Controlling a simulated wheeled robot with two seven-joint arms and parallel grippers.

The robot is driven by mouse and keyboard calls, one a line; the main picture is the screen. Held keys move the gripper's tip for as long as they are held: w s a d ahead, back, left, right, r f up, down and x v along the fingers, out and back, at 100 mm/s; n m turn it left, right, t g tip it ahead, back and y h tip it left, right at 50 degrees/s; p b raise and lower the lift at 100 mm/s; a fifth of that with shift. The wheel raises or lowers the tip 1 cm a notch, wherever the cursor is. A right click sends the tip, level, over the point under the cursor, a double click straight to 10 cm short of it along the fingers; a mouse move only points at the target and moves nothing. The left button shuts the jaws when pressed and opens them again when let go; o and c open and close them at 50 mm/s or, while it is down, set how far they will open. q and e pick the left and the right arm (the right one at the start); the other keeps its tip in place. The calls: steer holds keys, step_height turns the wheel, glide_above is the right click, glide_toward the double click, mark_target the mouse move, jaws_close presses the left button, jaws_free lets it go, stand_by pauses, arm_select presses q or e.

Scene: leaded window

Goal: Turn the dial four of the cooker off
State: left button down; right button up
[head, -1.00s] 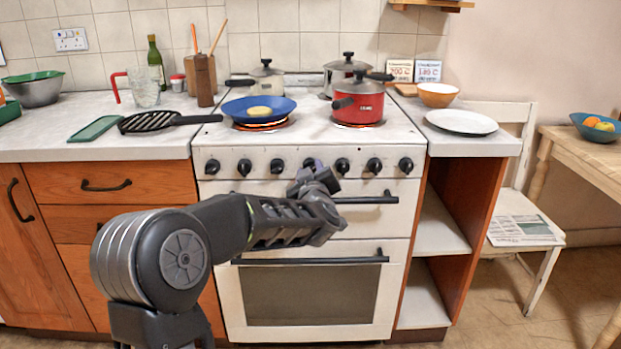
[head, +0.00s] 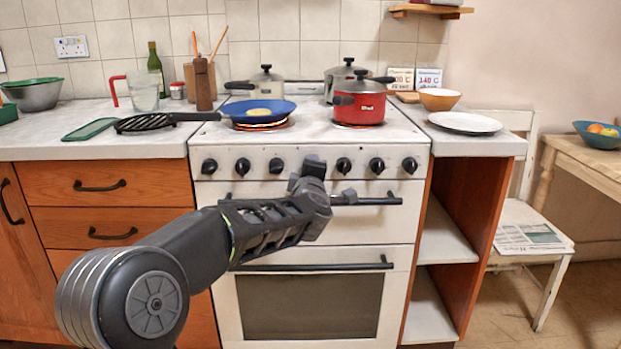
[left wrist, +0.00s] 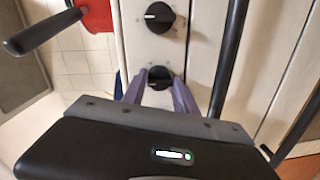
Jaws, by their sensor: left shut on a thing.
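The white cooker (head: 225,218) has a row of black dials along its front panel. Dial four, in the middle of the row, is hidden in the head view behind my left gripper (head: 313,165). In the left wrist view dial four (left wrist: 159,76) sits between the two fingers of my left gripper (left wrist: 160,90), which is shut on it. Its pointer is too small to read. The neighbouring dial (left wrist: 159,17), dial five, stands clear of the fingers with its pale mark towards the hob. My right gripper is in neither view.
A blue pan (head: 258,110) with food stands over a glowing ring. The oven handle bar (head: 365,201) runs just below the dials. A white plate (head: 465,123) lies on the right worktop.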

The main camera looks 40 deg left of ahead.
arm_select(q)
steer(key=shift+r, duration=0.1)
stand_by(0.5)
steer(key=c, duration=1)
jaws_free()
steer(key=shift+n, duration=0.3)
steer(key=shift+d, duration=0.1)
steer(key=p+v, duration=0.1)
steer(key=v, duration=0.6)
steer(key=shift+s, duration=0.3)
steer(key=shift+d, duration=0.15)
